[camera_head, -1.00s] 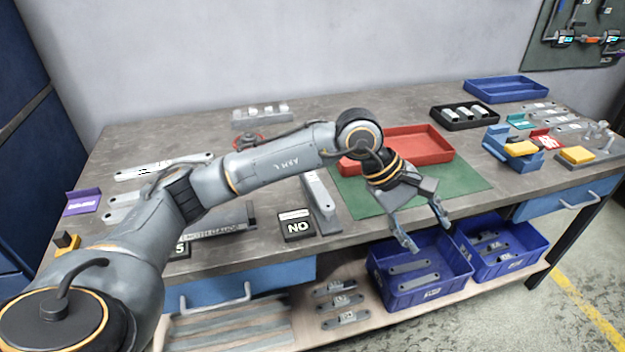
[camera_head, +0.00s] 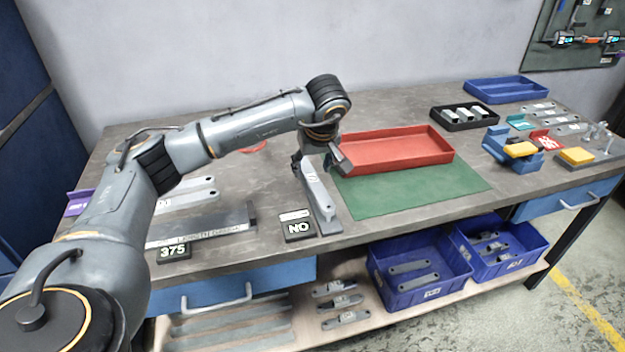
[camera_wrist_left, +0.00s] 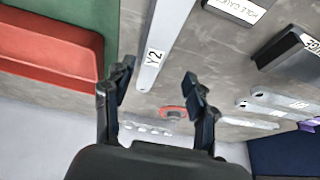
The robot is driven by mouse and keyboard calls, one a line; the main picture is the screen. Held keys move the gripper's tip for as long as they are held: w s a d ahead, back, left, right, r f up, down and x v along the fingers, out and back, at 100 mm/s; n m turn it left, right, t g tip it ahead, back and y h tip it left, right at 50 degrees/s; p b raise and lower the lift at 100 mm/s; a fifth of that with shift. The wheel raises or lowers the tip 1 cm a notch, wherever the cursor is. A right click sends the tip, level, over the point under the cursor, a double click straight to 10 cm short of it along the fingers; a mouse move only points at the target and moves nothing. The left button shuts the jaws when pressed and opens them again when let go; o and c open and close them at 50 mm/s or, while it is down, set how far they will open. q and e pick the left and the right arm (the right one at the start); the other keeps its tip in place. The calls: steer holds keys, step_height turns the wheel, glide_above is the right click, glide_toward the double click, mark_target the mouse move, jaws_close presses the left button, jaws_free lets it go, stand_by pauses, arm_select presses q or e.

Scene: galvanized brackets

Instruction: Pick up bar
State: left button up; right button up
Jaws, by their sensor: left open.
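A long light-grey bar (camera_head: 318,192) lies lengthwise front to back on the table, beside the black NO card (camera_head: 298,230). It also shows in the left wrist view as a bar (camera_wrist_left: 168,30) with a white label, seemingly "Y2". My left gripper (camera_head: 320,162) is over the bar's far end, pointing down. In the left wrist view, its open fingers (camera_wrist_left: 158,80) stand either side of the bar's labelled end, with nothing held. Whether they are level with the bar is unclear. More flat bars (camera_head: 200,192) lie to the left, partly behind my arm. My right gripper is out of view.
A red tray (camera_head: 400,165) and green mat (camera_head: 400,198) lie close right of the bar. A length gauge (camera_head: 215,225) with a 375 card (camera_head: 174,252) is to the left. Blue bins (camera_head: 415,290) stand on the lower shelf.

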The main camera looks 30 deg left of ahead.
mark_target(313, 178)
arm_select(q)
steer(key=shift+w+d+p+x, duration=0.15)
steer(key=shift+p+x, duration=0.1)
steer(key=shift+x, duration=1.1)
steer(key=shift+w+d+p+x, duration=0.15)
steer(key=shift+p+x, duration=0.05)
steer(key=shift+x, duration=1.15)
steer(key=shift+r, duration=0.1)
jaws_close()
